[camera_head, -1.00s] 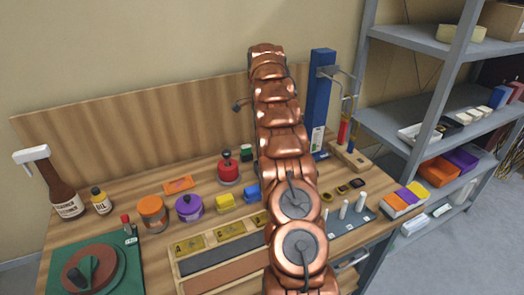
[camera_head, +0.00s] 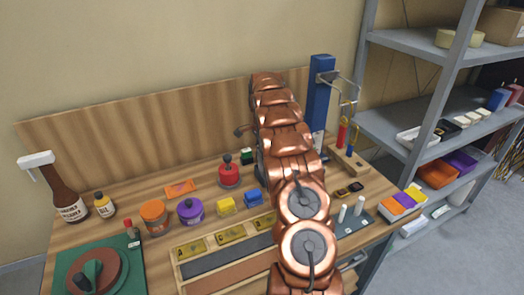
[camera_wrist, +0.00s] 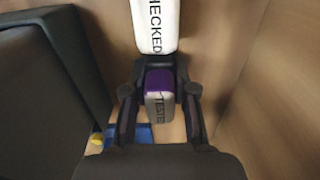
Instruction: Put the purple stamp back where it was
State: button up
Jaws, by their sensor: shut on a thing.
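In the wrist view the purple stamp (camera_wrist: 158,84), with a purple part and a grey face lettered TESTED, sits between the two fingers. My gripper (camera_wrist: 160,78) is shut on it. A white piece (camera_wrist: 155,22) lettered CHECKED is just beyond the stamp; I cannot tell whether they touch. In the head view my copper arm hides the gripper and the stamp. The stamp's former place cannot be made out.
The bench holds a purple jar (camera_head: 190,210), an orange jar (camera_head: 154,216), a red weight-like object (camera_head: 229,174), yellow and blue blocks and a wooden tray (camera_head: 202,284). A blue post (camera_head: 319,95) stands at the back right. Grey shelves (camera_head: 405,65) stand to the right.

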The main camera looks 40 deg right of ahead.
jog(key=shift+f, duration=0.15)
jog(key=o, duration=0.9)
jog(key=shift+w+r+b, duration=0.1)
jog(key=shift+r+b, duration=1.15)
jog(key=shift+r, duration=3.9)
jog(key=shift+r+p, duration=1.1)
jog(key=shift+p, duration=0.05)
